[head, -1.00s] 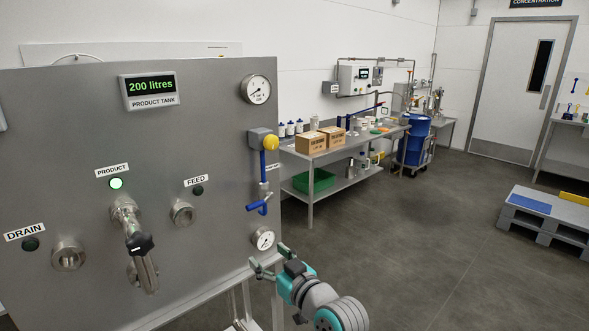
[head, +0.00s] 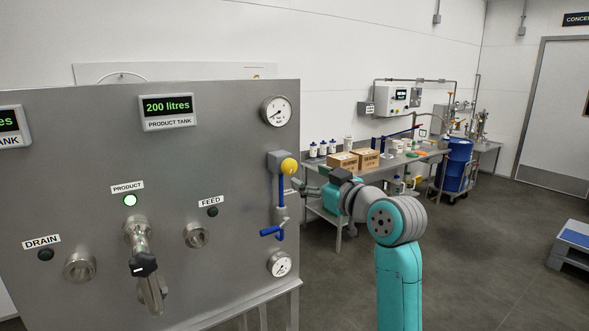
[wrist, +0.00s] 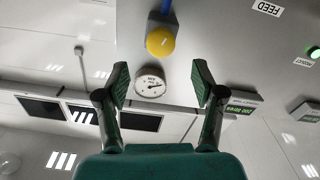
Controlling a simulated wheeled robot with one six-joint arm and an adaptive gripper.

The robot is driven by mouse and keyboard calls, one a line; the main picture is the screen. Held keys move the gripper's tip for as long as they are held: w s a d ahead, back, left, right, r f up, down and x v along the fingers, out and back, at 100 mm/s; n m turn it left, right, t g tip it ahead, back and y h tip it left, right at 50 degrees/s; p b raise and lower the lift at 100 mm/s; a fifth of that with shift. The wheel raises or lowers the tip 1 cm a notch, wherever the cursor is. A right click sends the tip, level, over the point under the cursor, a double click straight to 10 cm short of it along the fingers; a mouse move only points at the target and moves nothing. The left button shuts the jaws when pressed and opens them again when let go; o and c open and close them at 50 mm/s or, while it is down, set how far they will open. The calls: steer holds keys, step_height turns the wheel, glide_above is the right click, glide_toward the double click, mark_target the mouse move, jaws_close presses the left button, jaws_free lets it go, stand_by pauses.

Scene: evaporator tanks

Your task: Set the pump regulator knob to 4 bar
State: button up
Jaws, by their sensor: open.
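The yellow regulator knob (head: 289,166) sits on a grey block at the right edge of the steel panel, with a blue pipe running down from it. It also shows in the upside-down wrist view (wrist: 161,41). My gripper (head: 299,185) is close to the knob, just right of it in the head view. In the wrist view my gripper (wrist: 160,80) is open and empty, and the knob lies ahead of the fingertips, not between them. A round gauge (head: 277,111) is above the knob. A second gauge (head: 279,264) is below; their readings are too small to read.
A blue valve handle (head: 270,231) sticks out below the knob. A product pipe with a black handle (head: 143,264) juts from the panel to the left. A workbench with boxes (head: 357,160) stands behind my arm.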

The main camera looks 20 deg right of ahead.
mark_target(292, 169)
steer(key=x, duration=0.8)
steer(key=shift+w+a, duration=0.1)
steer(key=shift+w, duration=0.05)
steer(key=shift+c, duration=0.3)
steer(key=shift+f, duration=0.1)
steer(key=c, duration=1.1)
